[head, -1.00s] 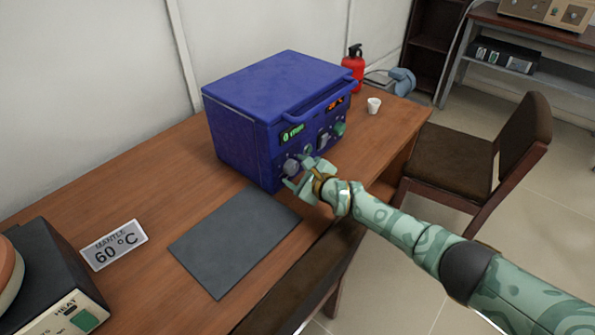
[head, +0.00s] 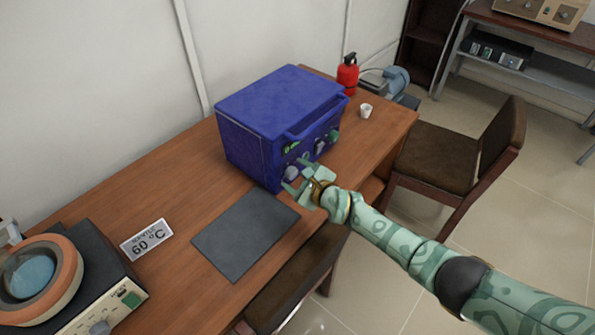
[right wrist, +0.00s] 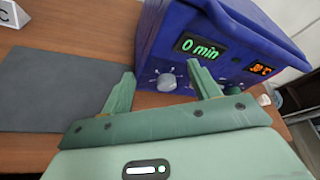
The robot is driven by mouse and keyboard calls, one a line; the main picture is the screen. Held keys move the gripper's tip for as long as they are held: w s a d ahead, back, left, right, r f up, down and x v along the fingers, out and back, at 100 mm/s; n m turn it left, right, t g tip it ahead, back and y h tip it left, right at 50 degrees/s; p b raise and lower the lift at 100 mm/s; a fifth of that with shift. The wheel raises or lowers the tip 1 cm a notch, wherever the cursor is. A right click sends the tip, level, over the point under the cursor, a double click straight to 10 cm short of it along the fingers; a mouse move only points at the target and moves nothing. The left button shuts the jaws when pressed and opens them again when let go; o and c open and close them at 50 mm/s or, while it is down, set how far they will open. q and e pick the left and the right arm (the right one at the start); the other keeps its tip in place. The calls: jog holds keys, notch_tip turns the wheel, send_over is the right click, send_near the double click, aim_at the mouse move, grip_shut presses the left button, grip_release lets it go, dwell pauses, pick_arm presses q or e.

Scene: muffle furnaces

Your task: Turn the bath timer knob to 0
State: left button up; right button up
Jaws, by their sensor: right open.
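The blue bath (head: 275,120) stands on the wooden table, its front panel facing my right arm. In the right wrist view its green display (right wrist: 200,48) reads 0 min and its orange display (right wrist: 261,69) is hard to read. The grey timer knob (right wrist: 167,82) sits below the green display; it also shows in the head view (head: 291,173). My right gripper (head: 294,176) is open in front of the panel. In the right wrist view its fingers (right wrist: 165,85) stand on either side of the knob with nothing between them, apparently short of it. My left gripper is not in view.
A dark mat (head: 245,234) lies in front of the bath. A heating mantle (head: 90,290) with a 60 °C sign (head: 147,240) is at the left. A white cup (head: 366,111) and a red extinguisher (head: 348,75) stand behind. A chair (head: 455,160) is at the right.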

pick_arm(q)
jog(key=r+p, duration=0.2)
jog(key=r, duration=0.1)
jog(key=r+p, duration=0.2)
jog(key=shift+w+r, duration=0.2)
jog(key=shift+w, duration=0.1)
pick_arm(e)
jog(key=s, duration=0.1)
jog(key=s+r, duration=0.1)
jog(key=s, duration=0.1)
jog(key=s+r, duration=0.1)
jog(key=s, duration=0.1)
jog(key=shift+s+a+r, duration=0.1)
jog(key=shift+a, duration=0.1)
